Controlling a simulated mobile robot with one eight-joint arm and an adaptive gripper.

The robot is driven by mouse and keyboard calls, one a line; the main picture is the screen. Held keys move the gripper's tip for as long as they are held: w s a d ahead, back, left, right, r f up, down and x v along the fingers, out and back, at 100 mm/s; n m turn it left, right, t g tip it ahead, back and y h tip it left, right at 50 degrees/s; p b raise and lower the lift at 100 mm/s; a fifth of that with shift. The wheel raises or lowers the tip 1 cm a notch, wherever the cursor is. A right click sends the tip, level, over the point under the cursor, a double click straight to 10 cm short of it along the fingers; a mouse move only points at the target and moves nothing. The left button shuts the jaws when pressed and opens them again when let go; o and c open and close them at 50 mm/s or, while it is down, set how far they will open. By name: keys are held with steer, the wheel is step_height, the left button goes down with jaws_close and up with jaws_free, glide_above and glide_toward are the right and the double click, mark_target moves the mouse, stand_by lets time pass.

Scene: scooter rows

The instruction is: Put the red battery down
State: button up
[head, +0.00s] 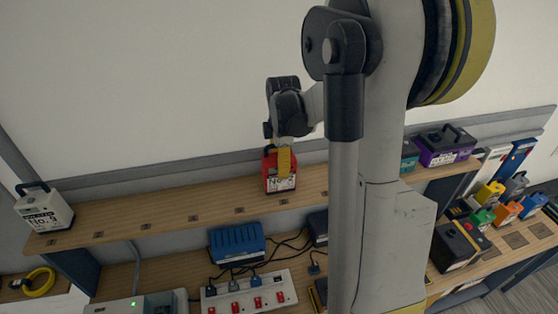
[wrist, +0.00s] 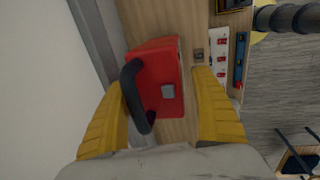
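The red battery (head: 280,183), with a white label on its front, stands on the wooden upper shelf (head: 190,215) in the head view. In the wrist view the battery (wrist: 158,70) shows its red top and black arched handle between my yellow fingers. My gripper (wrist: 160,78) is open around it, one finger on each side. Wood shows between the right finger and the battery; the left finger is close beside the handle, and I cannot tell if they touch. In the head view my gripper (head: 284,160) hides part of the battery's upper front.
A white battery (head: 44,207) stands at the shelf's left end, and a purple battery (head: 446,147) on the right. The shelf between the white and red batteries is clear.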

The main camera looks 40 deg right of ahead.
steer(key=r, duration=0.3)
steer(key=s+r, duration=0.1)
steer(key=r, duration=0.3)
steer(key=a+r, duration=0.1)
steer(key=r, duration=0.3)
steer(key=shift+s+r, duration=0.25)
steer(key=shift+s, duration=0.15)
steer(key=s+a+m+t, duration=0.2)
steer(key=s+a+m, duration=0.2)
steer(key=a, duration=0.3)
steer(key=s+a+f+m+t, duration=0.1)
steer(key=s+a+m, duration=0.3)
steer(key=a, duration=0.4)
steer(key=s+a+m+t, duration=0.2)
steer(key=s+a+m, duration=0.2)
steer(key=a, duration=0.4)
steer(key=shift+s+a+f+m+t+y, duration=0.2)
steer(key=shift+s+f+m+t+y, duration=0.1)
steer(key=shift+m+y, duration=0.1)
